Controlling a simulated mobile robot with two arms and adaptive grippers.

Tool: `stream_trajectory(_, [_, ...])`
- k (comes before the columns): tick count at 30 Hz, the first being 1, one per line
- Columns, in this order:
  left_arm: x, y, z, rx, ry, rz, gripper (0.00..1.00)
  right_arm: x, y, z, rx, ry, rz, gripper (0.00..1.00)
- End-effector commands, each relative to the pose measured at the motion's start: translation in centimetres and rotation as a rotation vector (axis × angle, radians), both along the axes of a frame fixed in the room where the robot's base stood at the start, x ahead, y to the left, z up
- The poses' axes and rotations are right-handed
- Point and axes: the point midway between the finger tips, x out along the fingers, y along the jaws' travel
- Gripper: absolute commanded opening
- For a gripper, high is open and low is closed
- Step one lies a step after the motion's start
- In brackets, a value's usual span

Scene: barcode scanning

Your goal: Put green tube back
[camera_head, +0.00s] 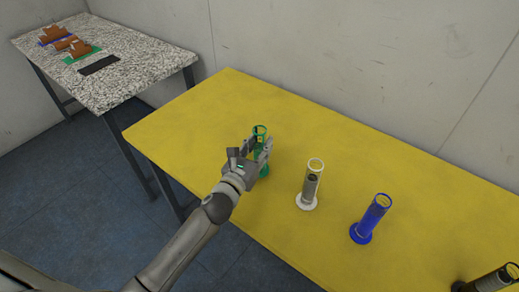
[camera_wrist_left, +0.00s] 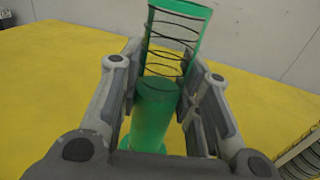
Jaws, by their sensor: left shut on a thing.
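A green tube (camera_head: 260,131) stands upright on the yellow table (camera_head: 200,115), with its round green base (camera_head: 264,172) showing just beside my gripper. My left gripper (camera_head: 256,150) is shut around the tube's middle. In the left wrist view the green tube (camera_wrist_left: 157,105) sits between the two fingers of my left gripper (camera_wrist_left: 160,95), and its clear upper part with dark rings rises above them. The gripper hides part of the tube in the head view. I cannot tell whether the base rests fully on the table. My right gripper is not in view.
A white tube (camera_head: 312,182), a blue tube (camera_head: 371,217) and a black tube (camera_head: 492,281) stand in a row to the right on the yellow table. A speckled table (camera_head: 130,75) at the back left holds brown items (camera_head: 72,44) and flat mats. The yellow table's left part is clear.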

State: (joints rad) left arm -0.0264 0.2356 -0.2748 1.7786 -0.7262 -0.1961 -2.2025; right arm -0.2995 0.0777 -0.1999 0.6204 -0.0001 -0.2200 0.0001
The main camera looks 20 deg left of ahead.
Motion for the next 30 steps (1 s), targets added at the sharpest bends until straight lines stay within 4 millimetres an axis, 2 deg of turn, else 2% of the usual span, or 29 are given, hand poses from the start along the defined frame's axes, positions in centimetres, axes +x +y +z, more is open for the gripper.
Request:
stream_trajectory(4, [0.0, 0.0, -1.2, -0.001, -0.002, 0.000, 0.00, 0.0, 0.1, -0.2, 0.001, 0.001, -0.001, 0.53])
stream_trajectory(16, [0.0, 0.0, -1.7, 0.002, -0.003, -0.001, 0.00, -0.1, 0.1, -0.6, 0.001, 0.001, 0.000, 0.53])
stream_trajectory(17, [0.0, 0.0, -1.7, 0.001, -0.001, 0.000, 0.36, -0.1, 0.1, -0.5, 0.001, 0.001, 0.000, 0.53])
stream_trajectory(21, [0.0, 0.0, -1.7, 0.001, 0.000, 0.000, 0.53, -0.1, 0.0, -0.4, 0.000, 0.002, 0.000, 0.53])
stream_trajectory(30, [0.0, 0.0, -1.6, 0.001, 0.000, 0.000, 0.53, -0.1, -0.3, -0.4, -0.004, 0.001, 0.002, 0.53])
